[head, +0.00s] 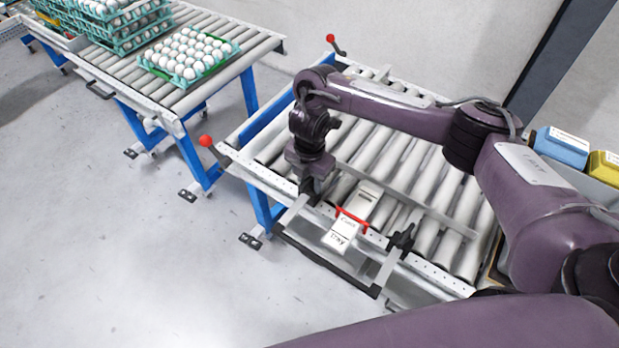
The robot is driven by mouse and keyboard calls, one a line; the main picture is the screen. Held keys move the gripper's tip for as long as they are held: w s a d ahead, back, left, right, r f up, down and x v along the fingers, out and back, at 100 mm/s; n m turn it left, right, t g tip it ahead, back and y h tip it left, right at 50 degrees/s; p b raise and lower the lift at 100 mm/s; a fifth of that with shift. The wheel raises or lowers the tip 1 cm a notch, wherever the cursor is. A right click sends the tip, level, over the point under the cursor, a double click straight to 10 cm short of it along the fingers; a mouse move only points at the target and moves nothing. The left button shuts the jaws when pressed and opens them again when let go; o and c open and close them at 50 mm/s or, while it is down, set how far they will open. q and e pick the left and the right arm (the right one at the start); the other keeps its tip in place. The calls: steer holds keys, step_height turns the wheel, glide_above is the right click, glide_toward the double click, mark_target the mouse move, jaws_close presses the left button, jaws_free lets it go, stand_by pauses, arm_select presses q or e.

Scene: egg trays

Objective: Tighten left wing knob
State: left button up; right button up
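My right gripper (309,180) points down at the front left of the roller conveyor (232,158). It is right over the left wing knob (308,193), a small dark knob at the left end of the front bracket. The fingers and the knob overlap as dark shapes, so I cannot tell whether the fingers are open or closed on it. The matching right wing knob (402,238) is in plain view, dark, with nothing at it. My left gripper is out of view.
Between the knobs are a white label card (340,236) and a red strip (352,217). A black-edged frame (325,262) juts out in front. A second conveyor (262,47) at upper left carries egg trays (232,50). Blue (560,148) and yellow boxes (606,168) stand at right.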

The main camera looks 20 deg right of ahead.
jaws_close()
steer(key=shift+r+m+p, duration=0.15)
steer(key=shift+m+p, duration=0.45)
steer(key=shift+p, duration=0.05)
steer(key=m+p, duration=0.3)
steer(key=shift+r, duration=0.1)
steer(key=m+p, duration=0.6)
steer(key=shift+m, duration=0.3)
steer(key=m+p, duration=0.3)
steer(key=shift+f+m+p, duration=0.2)
steer(key=shift+m+p, duration=0.8)
steer(key=shift+m, duration=0.9)
steer(key=shift+w, duration=0.1)
